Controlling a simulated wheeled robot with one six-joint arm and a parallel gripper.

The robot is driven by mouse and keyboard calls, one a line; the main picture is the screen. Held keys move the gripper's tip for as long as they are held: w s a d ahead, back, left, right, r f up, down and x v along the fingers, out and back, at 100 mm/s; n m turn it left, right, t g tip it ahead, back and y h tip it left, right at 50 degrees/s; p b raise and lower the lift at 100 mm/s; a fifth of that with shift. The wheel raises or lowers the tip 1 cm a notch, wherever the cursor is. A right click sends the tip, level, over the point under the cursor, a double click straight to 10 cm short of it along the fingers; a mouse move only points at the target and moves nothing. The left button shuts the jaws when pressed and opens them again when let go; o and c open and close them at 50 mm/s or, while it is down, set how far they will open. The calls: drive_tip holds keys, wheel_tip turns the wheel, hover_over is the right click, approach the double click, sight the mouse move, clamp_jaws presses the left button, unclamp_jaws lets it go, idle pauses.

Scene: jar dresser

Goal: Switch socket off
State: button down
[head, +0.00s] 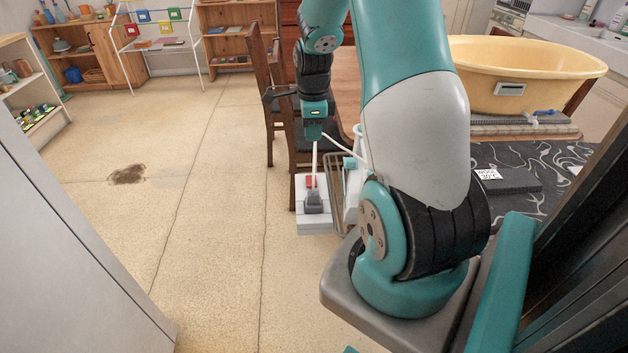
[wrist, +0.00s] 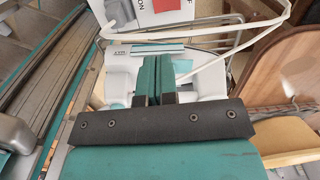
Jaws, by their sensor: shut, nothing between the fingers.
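The socket is a white box (head: 314,222) low in front of the wooden chair in the head view. A red switch (head: 311,181) and a grey plug (head: 315,203) show on it. In the wrist view, part of its white panel shows at the top edge, with the red part (wrist: 166,5) and the grey plug (wrist: 121,12) cut off by the frame. My gripper (head: 314,138) is above the socket in the head view. Its two teal fingers (wrist: 156,78) are together and empty, apart from the red switch.
A white appliance (head: 353,186) stands close right of the socket, with a white cord (wrist: 235,50) looping near my fingers. A wooden chair (head: 275,100) and table (head: 345,85) are close by. A yellow tub (head: 525,70) stands at right.

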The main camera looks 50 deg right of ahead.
drive_tip(key=shift+d+f, duration=0.1)
drive_tip(key=p, duration=0.3)
approach(314, 183)
wheel_tip(314, 183, down, 8)
drive_tip(key=shift+r, duration=0.25)
idle(0.3)
